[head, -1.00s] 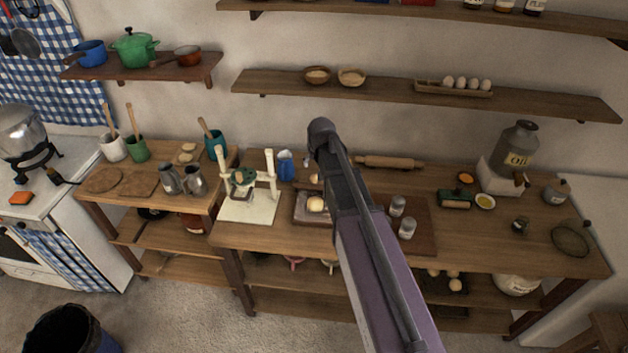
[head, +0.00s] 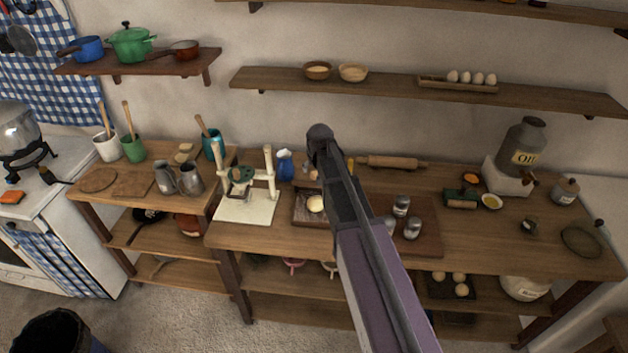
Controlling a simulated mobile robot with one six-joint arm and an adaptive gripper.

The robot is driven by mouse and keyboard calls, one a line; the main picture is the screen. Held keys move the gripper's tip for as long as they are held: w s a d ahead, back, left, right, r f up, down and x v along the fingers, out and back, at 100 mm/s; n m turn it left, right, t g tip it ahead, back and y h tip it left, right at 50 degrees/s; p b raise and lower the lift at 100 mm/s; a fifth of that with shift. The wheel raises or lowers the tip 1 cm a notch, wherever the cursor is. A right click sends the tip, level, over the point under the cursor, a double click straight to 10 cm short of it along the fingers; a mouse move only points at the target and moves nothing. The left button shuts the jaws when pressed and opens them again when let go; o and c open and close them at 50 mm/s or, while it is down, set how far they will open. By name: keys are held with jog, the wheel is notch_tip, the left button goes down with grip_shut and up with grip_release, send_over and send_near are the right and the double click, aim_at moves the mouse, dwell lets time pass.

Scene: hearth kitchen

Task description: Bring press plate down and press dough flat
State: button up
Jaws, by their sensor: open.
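The press (head: 245,206) stands on the left end of the long wooden table, with a cream base and two upright cream posts. Its dark green press plate (head: 240,174) hangs between the posts, above the base. What lies directly under the plate is too small to tell. A pale dough ball (head: 316,203) lies on a dark board to the right of the press, partly beside my arm. My arm crosses the middle of the picture, right of the press. My gripper does not show; the arm hides that area.
A rolling pin (head: 392,162) lies at the back of the table. Metal shakers (head: 412,228) stand right of my arm. Metal jugs (head: 189,180) stand on the side table left of the press. A blue-and-white pitcher (head: 285,165) stands behind the press. An oil can (head: 522,147) stands far right.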

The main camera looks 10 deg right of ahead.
aim_at(315, 173)
jog(key=shift+b+x, duration=1.95)
jog(key=shift+x, duration=0.5)
